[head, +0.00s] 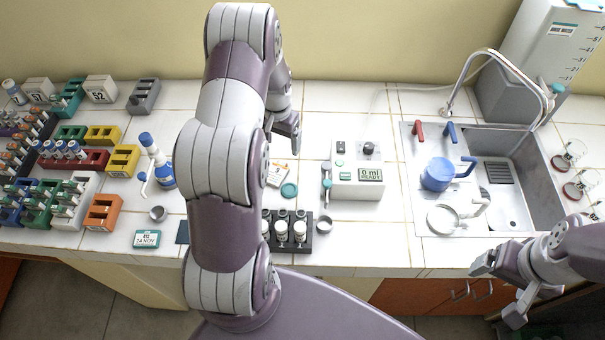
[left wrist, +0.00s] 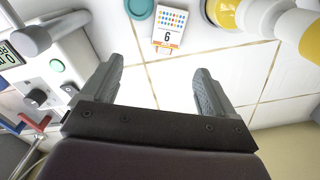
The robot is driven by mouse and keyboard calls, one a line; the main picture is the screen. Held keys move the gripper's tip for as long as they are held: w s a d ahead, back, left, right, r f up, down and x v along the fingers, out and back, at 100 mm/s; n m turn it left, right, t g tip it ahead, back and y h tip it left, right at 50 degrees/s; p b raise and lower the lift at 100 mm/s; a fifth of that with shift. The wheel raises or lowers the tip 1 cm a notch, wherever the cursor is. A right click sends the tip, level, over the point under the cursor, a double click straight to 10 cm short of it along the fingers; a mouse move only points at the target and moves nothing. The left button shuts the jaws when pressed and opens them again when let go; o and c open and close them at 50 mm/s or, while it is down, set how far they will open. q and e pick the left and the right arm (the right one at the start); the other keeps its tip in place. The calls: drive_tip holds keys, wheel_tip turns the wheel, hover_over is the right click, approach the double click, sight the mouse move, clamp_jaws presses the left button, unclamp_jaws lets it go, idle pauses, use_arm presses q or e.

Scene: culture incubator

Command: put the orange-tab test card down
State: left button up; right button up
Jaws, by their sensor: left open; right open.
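The orange-tab test card (head: 278,173), a small white card with an orange edge and a number, lies on the tiled counter beside a teal disc (head: 289,190), partly behind my left arm in the head view. The card also shows at the top of the left wrist view (left wrist: 169,28), with coloured dots on it. My left gripper (head: 290,135) is above the counter behind the card; in the left wrist view its fingers (left wrist: 159,70) are apart with only bare tile between them. My right gripper (head: 498,290) is open and empty in front of the sink.
A dispenser with a green display (head: 358,174) stands right of the card. A black vial rack (head: 303,245) is in front. Coloured racks crowd the left. Tile behind the card looks clear.

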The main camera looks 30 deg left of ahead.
use_arm(q)
drive_tip(key=p, duration=0.1)
hover_over(278, 168)
drive_tip(key=f, duration=0.6)
drive_tip(key=shift+s+a, duration=0.25)
drive_tip(key=shift+s, duration=0.1)
drive_tip(key=f, duration=0.1)
drive_tip(key=d+f+p, duration=0.1)
drive_tip(key=f+p, duration=0.1)
drive_tip(key=shift+w+d, duration=0.15)
drive_tip(key=shift+w, duration=0.2)
wheel_tip(278, 168, down, 3)
drive_tip(key=shift+s+r+p, duration=0.15)
drive_tip(key=shift+p, duration=0.35)
drive_tip(key=shift+a+f, duration=0.4)
drive_tip(key=shift+c, duration=0.3)
drive_tip(key=shift+d+r, duration=0.1)
drive_tip(key=shift+d, duration=0.15)
drive_tip(key=c, duration=1)
drive_tip(key=shift+c, duration=0.7)
drive_tip(key=shift+a+r, duration=0.1)
drive_tip(key=shift+a, duration=0.05)
use_arm(e)
drive_tip(key=r, duration=0.1)
drive_tip(key=a+r, duration=0.1)
drive_tip(key=r, duration=0.1)
drive_tip(key=a+r, duration=0.1)
drive_tip(key=shift+s+r, duration=0.15)
drive_tip(key=shift+r, duration=0.1)
